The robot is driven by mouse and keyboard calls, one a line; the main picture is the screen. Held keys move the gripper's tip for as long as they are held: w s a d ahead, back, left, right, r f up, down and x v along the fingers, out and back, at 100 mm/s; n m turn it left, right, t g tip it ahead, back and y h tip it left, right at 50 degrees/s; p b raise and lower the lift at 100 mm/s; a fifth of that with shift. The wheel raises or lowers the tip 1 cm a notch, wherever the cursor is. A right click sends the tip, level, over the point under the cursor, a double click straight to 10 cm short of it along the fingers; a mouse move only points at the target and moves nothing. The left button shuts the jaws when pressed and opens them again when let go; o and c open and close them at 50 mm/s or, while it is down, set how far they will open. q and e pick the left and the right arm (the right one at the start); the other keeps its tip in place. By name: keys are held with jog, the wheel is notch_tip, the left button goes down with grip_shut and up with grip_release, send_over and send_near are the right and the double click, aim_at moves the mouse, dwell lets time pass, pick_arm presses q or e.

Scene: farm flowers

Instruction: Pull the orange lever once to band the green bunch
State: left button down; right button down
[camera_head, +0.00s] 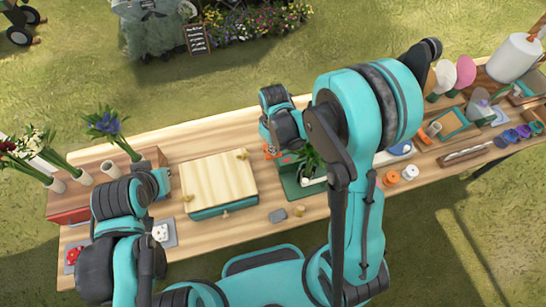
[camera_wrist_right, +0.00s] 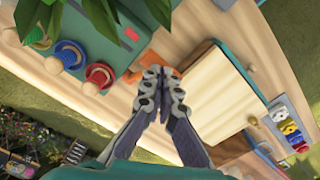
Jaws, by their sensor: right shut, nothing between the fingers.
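The orange lever (camera_head: 270,152) shows as a small orange piece at the left side of the green banding stand (camera_head: 291,188). In the right wrist view the orange piece (camera_wrist_right: 150,60) lies just beyond my fingertips; I cannot tell whether they touch it. The green bunch (camera_head: 312,160) stands at the stand, partly hidden behind my right arm, and its leaves (camera_wrist_right: 88,10) show at the wrist view's top left. My right gripper (camera_wrist_right: 163,72) is shut with its fingertips together and empty. My left gripper (camera_head: 161,181) is at the table's left; its fingers are hidden.
A pale wooden board on a teal base (camera_head: 215,182) lies left of the stand. Orange and white spools (camera_head: 391,178), a paper roll (camera_head: 514,57) and other tools fill the right side. Some bare tabletop (camera_head: 245,232) shows in front.

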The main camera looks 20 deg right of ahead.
jog(key=shift+f+b, duration=0.35)
jog(key=shift+f, duration=0.15)
jog(key=shift+s+f+b, duration=0.55)
jog(key=shift+f+b, duration=0.1)
jog(key=shift+b, duration=0.05)
jog(key=shift+s+f+b, duration=0.7)
jog(key=shift+s+b, duration=0.05)
jog(key=s+f+b, duration=0.2)
jog(key=f+b, duration=0.1)
jog(key=shift+d+f, duration=0.1)
jog(key=shift+f, duration=0.05)
